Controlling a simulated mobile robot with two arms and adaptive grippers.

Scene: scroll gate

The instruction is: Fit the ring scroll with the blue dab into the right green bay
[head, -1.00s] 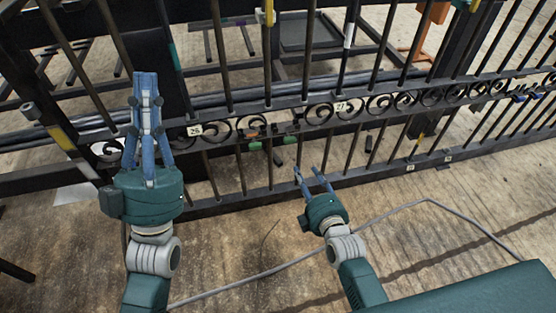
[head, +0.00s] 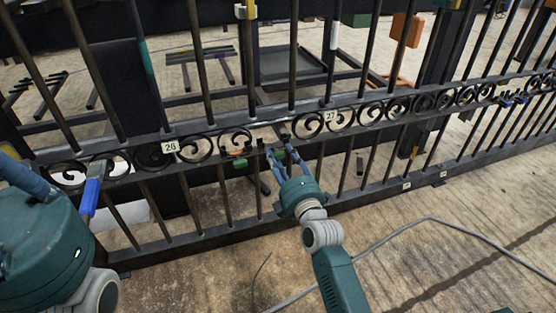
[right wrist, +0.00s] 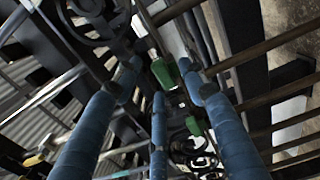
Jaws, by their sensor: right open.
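My right gripper (head: 281,154) is open in front of the gate's scroll band, its fingertips at the right green bay (head: 293,158), which it partly covers. In the right wrist view, green blocks (right wrist: 163,72) show between and beyond my spread blue fingers, with nothing clearly held. The left green bay (head: 240,163) sits left of the gripper, below an orange piece (head: 238,152). Dark scrolls line the band; I cannot make out a ring scroll with a blue dab. My left gripper (head: 55,190) is cut off at the left edge, so its fingers do not show fully.
The black gate has upright bars and number plates 26 (head: 170,147) and 27 (head: 330,117). A bright blue piece (head: 89,197) with a grey top stands beside my left gripper; whether it is held is unclear. A grey cable (head: 440,221) lies on the open floor in front.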

